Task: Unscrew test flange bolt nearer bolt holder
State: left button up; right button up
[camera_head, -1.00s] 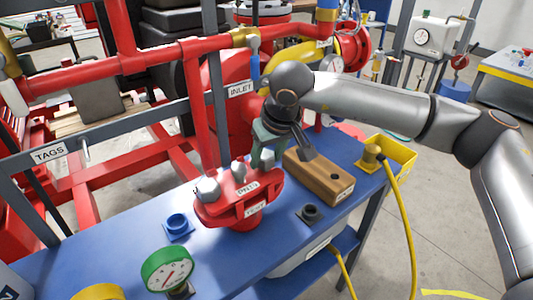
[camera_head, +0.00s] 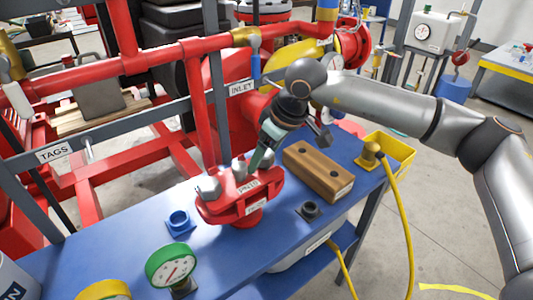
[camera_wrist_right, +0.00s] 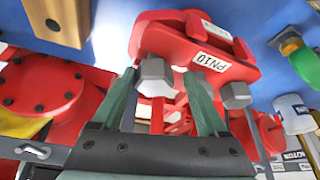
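The red test flange (camera_head: 237,203), labelled PN10, stands on the blue bench. Grey hex bolt heads sit on it: one at its left (camera_head: 208,188), one behind (camera_head: 239,168). In the right wrist view, the bolt nearer the holder (camera_wrist_right: 155,78) sits between the green fingers of my right gripper (camera_wrist_right: 160,82). The gripper is open, with a gap visible beside the head. Another bolt (camera_wrist_right: 236,95) is outside the right finger. In the head view, my right gripper (camera_head: 259,157) reaches down at the flange's back right. My left gripper is not in view.
A blue ring fitting (camera_head: 179,222), a green gauge (camera_head: 170,265) and a dark fitting (camera_head: 309,210) stand on the bench. A yellow tray (camera_head: 398,152) with a brass fitting and yellow hose is at the right. Red pipes and a grey rail rise behind.

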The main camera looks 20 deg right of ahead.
jog(key=shift+o, duration=0.2)
jog(key=shift+s+a+f, duration=0.1)
jog(key=shift+f, duration=0.05)
jog(key=shift+r, duration=0.55)
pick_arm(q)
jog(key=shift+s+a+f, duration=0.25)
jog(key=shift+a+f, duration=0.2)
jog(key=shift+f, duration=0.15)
pick_arm(e)
jog(key=v, duration=1.1)
jog(key=shift+s+d+r, duration=0.15)
jog(key=shift+d+r, duration=0.1)
jog(key=shift+r, duration=0.1)
